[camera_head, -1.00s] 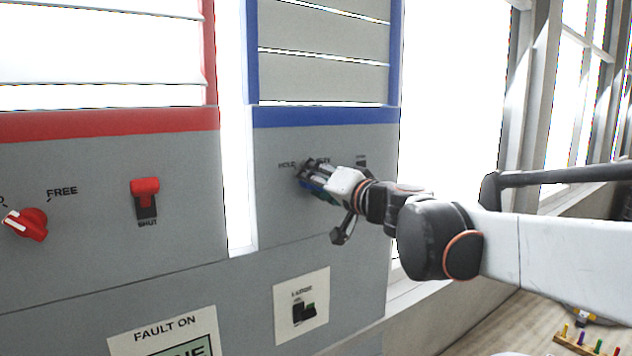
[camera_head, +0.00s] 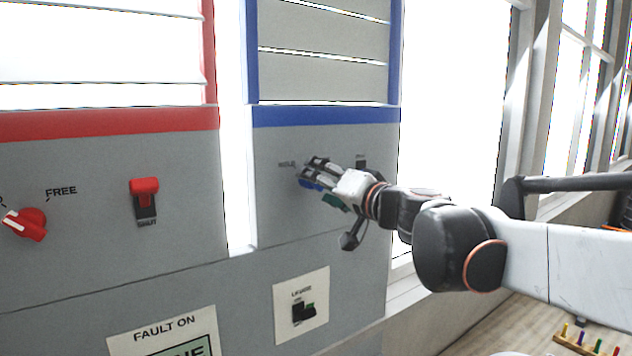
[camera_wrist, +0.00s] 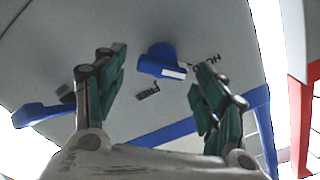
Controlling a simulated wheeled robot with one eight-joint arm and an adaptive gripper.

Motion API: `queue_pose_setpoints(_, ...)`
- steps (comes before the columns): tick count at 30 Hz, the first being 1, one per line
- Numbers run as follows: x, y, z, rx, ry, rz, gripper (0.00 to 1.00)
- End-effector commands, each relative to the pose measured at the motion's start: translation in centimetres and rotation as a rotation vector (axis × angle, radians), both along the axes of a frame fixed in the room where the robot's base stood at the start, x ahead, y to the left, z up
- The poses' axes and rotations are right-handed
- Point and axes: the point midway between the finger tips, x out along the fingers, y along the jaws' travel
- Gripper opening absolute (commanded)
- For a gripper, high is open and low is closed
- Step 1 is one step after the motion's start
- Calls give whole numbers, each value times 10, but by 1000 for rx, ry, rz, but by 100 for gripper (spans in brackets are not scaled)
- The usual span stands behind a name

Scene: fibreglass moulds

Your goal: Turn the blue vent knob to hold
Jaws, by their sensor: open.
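The blue vent knob (camera_wrist: 160,60) is on the grey panel with the blue trim. In the wrist view its white-marked end points toward the HOLD lettering (camera_wrist: 205,62), with the FREE lettering (camera_wrist: 148,92) off to the side. In the head view only a blue bit of the knob (camera_head: 311,184) shows beside the fingers. My gripper (camera_wrist: 162,75) is open, its two green-padded fingers apart on either side of the knob, with visible gaps. In the head view my gripper (camera_head: 312,173) is in front of the panel and hides much of the knob.
A blue switch (camera_wrist: 45,113) sits on the same panel beside my finger. To the left are a red knob (camera_head: 26,224) and a red switch (camera_head: 145,196) on the red-trimmed panel. A louvre switch (camera_head: 303,312) is below. Windows are at right.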

Motion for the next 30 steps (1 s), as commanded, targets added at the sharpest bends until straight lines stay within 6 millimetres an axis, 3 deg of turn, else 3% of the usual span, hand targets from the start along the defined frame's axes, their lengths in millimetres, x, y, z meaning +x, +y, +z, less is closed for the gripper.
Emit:
queue_pose_setpoints(6, -37, -26, 0, 0, 1, -4, 65)
queue_pose_setpoints(13, -66, -45, 0, -1, -1, -1, 65)
queue_pose_setpoints(19, -76, -51, 0, -1, 0, -1, 65)
queue_pose_setpoints(30, -78, -51, -3, -4, 1, 2, 65)
